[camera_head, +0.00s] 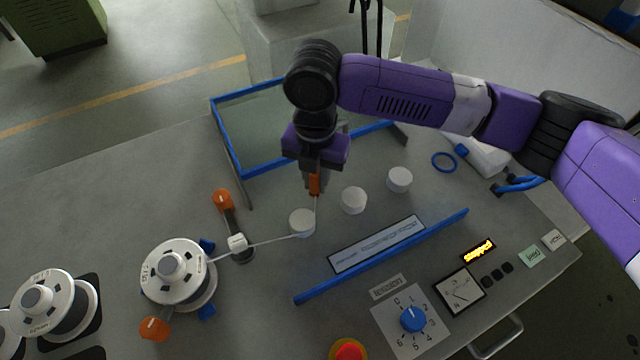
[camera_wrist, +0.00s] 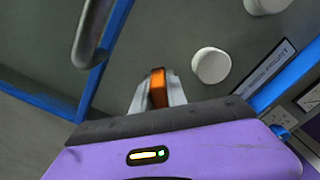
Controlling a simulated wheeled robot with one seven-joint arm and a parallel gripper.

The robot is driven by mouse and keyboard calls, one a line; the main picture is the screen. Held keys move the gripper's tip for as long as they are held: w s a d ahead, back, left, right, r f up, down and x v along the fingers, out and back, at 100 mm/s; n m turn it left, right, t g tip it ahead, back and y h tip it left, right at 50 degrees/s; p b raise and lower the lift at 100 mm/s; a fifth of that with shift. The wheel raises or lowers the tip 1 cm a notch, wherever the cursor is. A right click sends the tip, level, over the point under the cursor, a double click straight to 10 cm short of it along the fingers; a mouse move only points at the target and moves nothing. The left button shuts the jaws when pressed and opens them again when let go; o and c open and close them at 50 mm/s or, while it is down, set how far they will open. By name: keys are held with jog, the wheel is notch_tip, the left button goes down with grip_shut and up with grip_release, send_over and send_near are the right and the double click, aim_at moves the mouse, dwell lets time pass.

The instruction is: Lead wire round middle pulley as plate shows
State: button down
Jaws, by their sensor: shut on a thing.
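The middle pulley (camera_head: 354,200) is a white round post on the grey bench, between the left pulley (camera_head: 302,222) and the right pulley (camera_head: 399,179). The thin wire (camera_head: 270,241) runs from the spool (camera_head: 172,268) past a small white guide to the left pulley, then up to my gripper (camera_head: 315,184). My gripper is shut on the orange wire end (camera_wrist: 158,88), above and left of the middle pulley. Two white pulleys (camera_wrist: 211,65) show in the wrist view. The plate (camera_head: 377,243), its drawing too small to read, lies in front of the pulleys.
A blue-edged clear panel (camera_head: 229,147) stands behind my gripper. A blue rail (camera_head: 385,260) runs along the plate. An orange-tipped lever (camera_head: 223,199) stands left. A blue dial (camera_head: 413,319), a red button (camera_head: 348,349) and a display reading "stopped" (camera_head: 478,250) are in front.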

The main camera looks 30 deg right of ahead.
jog(key=shift+d, duration=0.15)
jog(key=shift+d+b, duration=0.3)
jog(key=shift+d, duration=5.35)
jog(key=shift+s+p, duration=0.55)
jog(key=shift+s, duration=2.9)
jog(key=shift+s, duration=0.15)
